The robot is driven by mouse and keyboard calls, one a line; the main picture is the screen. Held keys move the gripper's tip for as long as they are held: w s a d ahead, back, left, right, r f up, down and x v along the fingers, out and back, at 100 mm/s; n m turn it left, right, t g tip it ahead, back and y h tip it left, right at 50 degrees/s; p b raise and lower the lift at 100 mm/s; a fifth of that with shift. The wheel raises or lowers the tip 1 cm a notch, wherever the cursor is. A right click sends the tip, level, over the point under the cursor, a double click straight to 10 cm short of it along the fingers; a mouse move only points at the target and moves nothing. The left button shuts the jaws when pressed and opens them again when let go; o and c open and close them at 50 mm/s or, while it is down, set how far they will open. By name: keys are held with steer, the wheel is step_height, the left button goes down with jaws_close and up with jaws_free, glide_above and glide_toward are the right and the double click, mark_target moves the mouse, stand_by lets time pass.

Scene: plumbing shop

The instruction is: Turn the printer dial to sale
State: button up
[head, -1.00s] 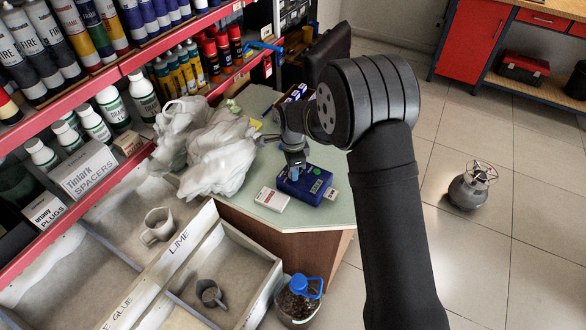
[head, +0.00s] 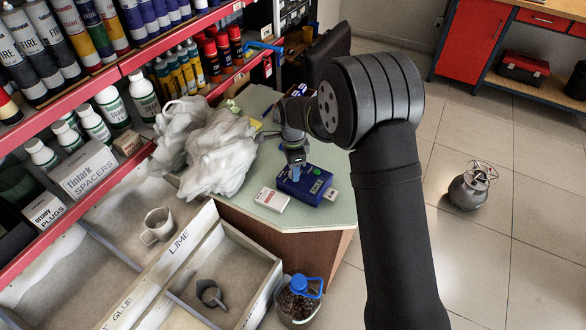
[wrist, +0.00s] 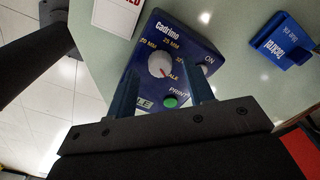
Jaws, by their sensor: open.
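The blue label printer (head: 314,186) lies on the green counter top; in the wrist view its top panel (wrist: 143,50) fills the middle. Contact with the dial cannot be told. In the head view my gripper (head: 294,172) points down at the printer's left part.
A white box (head: 272,199) lies left of the printer, and a small white item (head: 331,194) at its right end. Crumpled plastic bags (head: 218,155) stand behind to the left.

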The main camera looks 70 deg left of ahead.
step_height(320, 180, up, 16)
steer(key=shift+r, duration=0.15)
stand_by(0.4)
step_height(320, 180, down, 18)
steer(key=shift+r, duration=0.25)
stand_by(0.3)
steer(key=shift+r, duration=0.1)
steer(key=shift+f, duration=0.25)
steer(key=n, duration=0.4)
steer(key=shift+r+n, duration=0.15)
steer(key=shift+n, duration=0.25)
steer(key=n, duration=0.4)
steer(key=shift+n, duration=0.3)
steer(key=n, duration=0.4)
steer(key=shift+n, duration=0.3)
steer(key=n, duration=0.4)
stand_by(1.2)
